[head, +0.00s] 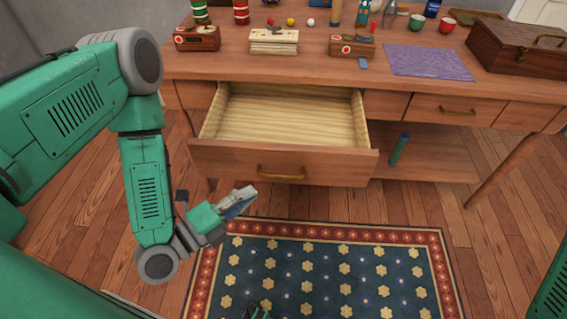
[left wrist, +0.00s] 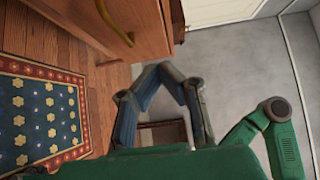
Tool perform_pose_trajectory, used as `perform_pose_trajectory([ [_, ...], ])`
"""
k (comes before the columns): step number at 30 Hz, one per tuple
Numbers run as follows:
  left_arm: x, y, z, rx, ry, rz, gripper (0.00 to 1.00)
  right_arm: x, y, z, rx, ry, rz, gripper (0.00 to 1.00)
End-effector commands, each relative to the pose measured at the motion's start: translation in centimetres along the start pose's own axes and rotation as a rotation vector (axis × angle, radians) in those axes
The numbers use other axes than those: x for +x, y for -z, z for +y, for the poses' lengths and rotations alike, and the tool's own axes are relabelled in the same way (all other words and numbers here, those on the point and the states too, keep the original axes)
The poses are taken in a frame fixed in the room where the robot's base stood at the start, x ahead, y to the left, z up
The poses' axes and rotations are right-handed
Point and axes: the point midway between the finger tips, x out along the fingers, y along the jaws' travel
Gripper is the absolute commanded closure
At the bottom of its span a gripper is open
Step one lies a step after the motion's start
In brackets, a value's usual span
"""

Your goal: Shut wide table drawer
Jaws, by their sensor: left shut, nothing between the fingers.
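The wide table drawer (head: 235,160) is pulled far out of the wooden table (head: 400,82) in the head view. Its pale inside is empty, and a brass handle (head: 281,173) is on its front. My left gripper (head: 243,202) is shut and empty, below and in front of the drawer front, left of the handle, apart from it. In the left wrist view, the gripper's fingertips (left wrist: 166,69) meet, and the drawer front (left wrist: 85,12) with its handle (left wrist: 115,22) shows at the upper left.
Radios, cups, small balls, a purple mat (head: 428,62) and a wooden case (head: 510,48) are on the tabletop. A smaller shut drawer (head: 425,108) is to the right. A blue-green cylinder (head: 399,150) is on the lower shelf. A patterned rug (head: 325,270) lies on the clear floor in front.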

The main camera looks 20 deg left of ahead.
Motion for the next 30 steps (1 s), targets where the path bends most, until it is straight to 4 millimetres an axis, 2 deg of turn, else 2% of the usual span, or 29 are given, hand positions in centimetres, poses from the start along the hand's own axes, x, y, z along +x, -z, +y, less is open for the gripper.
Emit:
perform_pose_trajectory([
  [14,9.5,0.1,0.1,-0.003,0.000,0.000,1.00,1.8,-0.1,0.0,0.001,-0.001,0.000,0.60],
  [15,9.9,-0.6,0.1,-0.001,0.000,-0.003,1.00,2.0,-0.1,0.0,0.001,-0.001,0.000,0.60],
  [21,11.6,-2.2,0.1,-0.003,-0.001,0.001,1.00,2.5,-0.1,0.0,0.001,-0.001,0.000,0.60],
  [30,12.2,-2.6,0.0,-0.002,-0.004,0.002,1.00,2.5,-0.1,0.0,0.001,0.000,0.000,0.60],
])
